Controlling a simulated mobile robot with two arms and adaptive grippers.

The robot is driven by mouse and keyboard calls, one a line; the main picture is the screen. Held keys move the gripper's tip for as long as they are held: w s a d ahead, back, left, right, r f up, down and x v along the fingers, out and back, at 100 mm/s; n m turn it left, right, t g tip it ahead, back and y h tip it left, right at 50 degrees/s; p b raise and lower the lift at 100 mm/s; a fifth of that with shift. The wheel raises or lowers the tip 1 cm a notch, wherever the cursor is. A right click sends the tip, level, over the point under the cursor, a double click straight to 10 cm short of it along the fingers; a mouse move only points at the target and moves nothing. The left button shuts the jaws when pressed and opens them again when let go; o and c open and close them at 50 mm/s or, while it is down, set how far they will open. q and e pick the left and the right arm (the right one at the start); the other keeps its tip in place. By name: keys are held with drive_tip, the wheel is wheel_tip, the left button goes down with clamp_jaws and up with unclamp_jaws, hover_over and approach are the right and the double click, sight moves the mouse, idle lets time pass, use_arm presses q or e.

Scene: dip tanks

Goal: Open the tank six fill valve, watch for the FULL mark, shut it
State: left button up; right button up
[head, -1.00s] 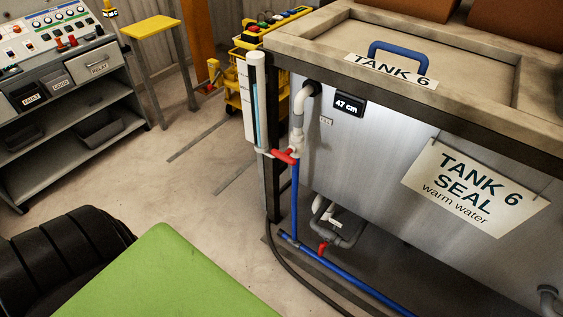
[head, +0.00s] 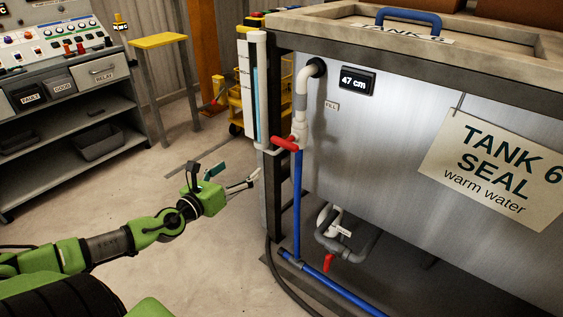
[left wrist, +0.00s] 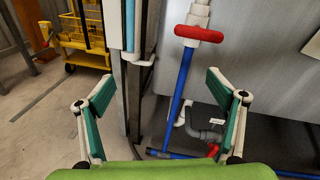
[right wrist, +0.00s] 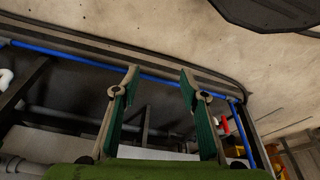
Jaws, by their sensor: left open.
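The tank six fill valve has a red handle (head: 286,144), lying crosswise on the upright pipe below the FILL tag (head: 331,105). The handle also shows in the left wrist view (left wrist: 199,34). The tank display (head: 357,81) reads 47 cm. A sight tube (head: 256,100) with pale blue in it stands at the tank's corner; I cannot make out a FULL mark. My left gripper (head: 245,180) is open and empty, left of and below the handle, not touching it; its fingers spread in the left wrist view (left wrist: 161,88). My right gripper (right wrist: 158,82) is open and empty.
A second red handle (head: 328,262) sits on low grey piping under the tank. A blue pipe (head: 297,205) rises to the fill valve. A black hose curves on the floor. A control console (head: 60,45) and yellow stand (head: 157,41) are at left. The floor between is clear.

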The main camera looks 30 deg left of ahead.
sight(282, 145)
use_arm(q)
drive_tip(key=d+r+m+t+h+b, duration=0.1)
drive_tip(key=d+r+m+h, duration=0.1)
drive_tip(key=d+r+m, duration=0.3)
drive_tip(key=shift+n, duration=0.6)
drive_tip(key=shift+w+d+f+p, duration=0.1)
drive_tip(key=shift+w+d+f, duration=0.15)
drive_tip(key=shift+w, duration=2.1)
drive_tip(key=shift+w+d+f+p, duration=0.1)
drive_tip(key=shift+w+d+f, duration=0.1)
drive_tip(key=shift+w, duration=2.15)
drive_tip(key=shift+w+d+f+p, duration=0.1)
drive_tip(key=shift+w+d+f, duration=0.15)
drive_tip(key=shift+w, duration=2.1)
use_arm(e)
drive_tip(key=shift+d+v, duration=0.2)
drive_tip(key=shift+v, duration=1.4)
drive_tip(key=shift+s, duration=0.1)
use_arm(q)
drive_tip(key=c, duration=1.1)
